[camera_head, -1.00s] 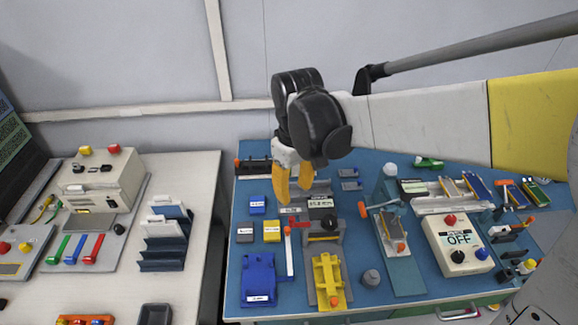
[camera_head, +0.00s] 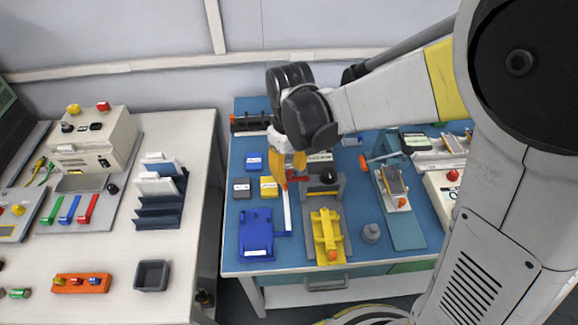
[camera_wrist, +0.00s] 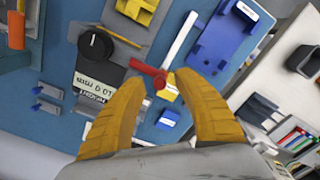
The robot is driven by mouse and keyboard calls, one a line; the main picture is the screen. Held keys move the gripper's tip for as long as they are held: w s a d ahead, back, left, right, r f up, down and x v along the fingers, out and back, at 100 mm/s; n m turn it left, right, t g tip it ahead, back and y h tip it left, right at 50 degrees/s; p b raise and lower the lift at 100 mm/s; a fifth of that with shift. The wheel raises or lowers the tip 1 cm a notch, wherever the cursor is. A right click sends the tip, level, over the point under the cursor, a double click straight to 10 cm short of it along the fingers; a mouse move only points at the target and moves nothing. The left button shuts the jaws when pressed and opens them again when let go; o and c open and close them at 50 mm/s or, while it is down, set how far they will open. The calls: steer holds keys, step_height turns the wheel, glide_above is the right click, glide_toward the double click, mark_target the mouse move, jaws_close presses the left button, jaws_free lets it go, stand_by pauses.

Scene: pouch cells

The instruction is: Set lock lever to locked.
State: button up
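A red bar (camera_wrist: 149,74), which looks like the lever, meets the end of a long white strip (camera_wrist: 180,38) in the wrist view. In the head view the white strip (camera_head: 287,211) runs toward the table's front, and my fingers partly hide the red bar. I cannot read any locked or unlocked mark. My gripper (camera_head: 290,172) points down over the red bar's end. In the wrist view my gripper (camera_wrist: 160,82) has its two orange fingers spread, with the red bar's end showing between the tips. Contact cannot be told.
A black knob on a grey fixture (camera_wrist: 95,45) is close beside the red bar. A yellow block (camera_wrist: 168,92) and a blue block (camera_wrist: 167,120) are near the fingertips. A blue holder (camera_head: 257,232) and a yellow fixture (camera_head: 326,232) stand toward the front. A white table (camera_head: 200,235) is left.

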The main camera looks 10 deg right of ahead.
jaws_close()
steer(key=shift+s, duration=0.1)
steer(key=n, duration=0.1)
steer(key=s+n, duration=0.1)
steer(key=n, duration=0.1)
steer(key=shift+s+d+n+p, duration=0.25)
steer(key=shift+s+d+n, duration=0.25)
steer(key=shift+n, duration=1.3)
steer(key=shift+s+d+n+p, duration=0.2)
steer(key=shift+s+d+n, duration=0.2)
steer(key=shift+n, duration=1.4)
steer(key=shift+s+d+n+p, duration=0.25)
steer(key=shift+s+d+n, duration=0.25)
steer(key=shift+n, duration=1.3)
steer(key=shift+s, duration=0.1)
